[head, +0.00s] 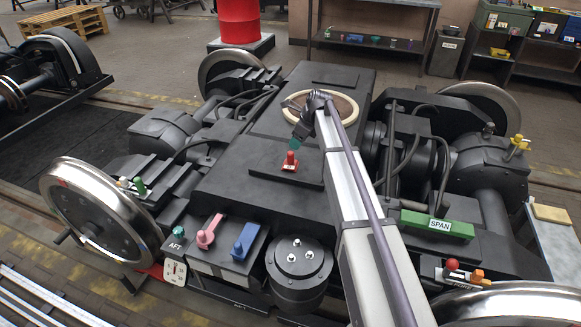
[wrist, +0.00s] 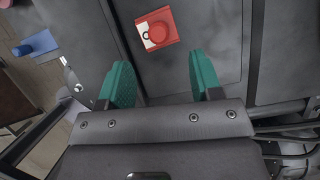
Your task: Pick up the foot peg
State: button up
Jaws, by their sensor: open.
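A red peg-like piece (head: 291,160) stands upright on a small red base on the dark central plate of the bogie. In the wrist view it is a red block (wrist: 159,30) with a round top and a white patch with a dark ring. No label names it, so I cannot tell whether it is the foot peg. My gripper (head: 294,143) is just above it in the head view. In the wrist view my gripper (wrist: 161,75) shows two green fingers spread apart with nothing between them. The red piece lies ahead of the fingertips, apart from them.
Pink (head: 209,232) and blue (head: 244,241) levers stand at the front edge, beside a dark canister (head: 299,262). A green peg (head: 139,186) is near the left wheel. A green SPAN block (head: 437,225) and red knob (head: 452,265) are at right. The central plate is mostly clear.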

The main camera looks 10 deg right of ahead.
aim_at(291, 152)
jog(key=b+x, duration=0.1)
jog(key=x, duration=0.2)
jog(key=shift+s+d, duration=0.1)
jog(key=shift+d, duration=0.05)
jog(key=b+x, duration=0.5)
jog(key=shift+f, duration=0.15)
jog(key=shift+r, duration=0.3)
jog(key=shift+p, duration=0.3)
jog(key=c, duration=1)
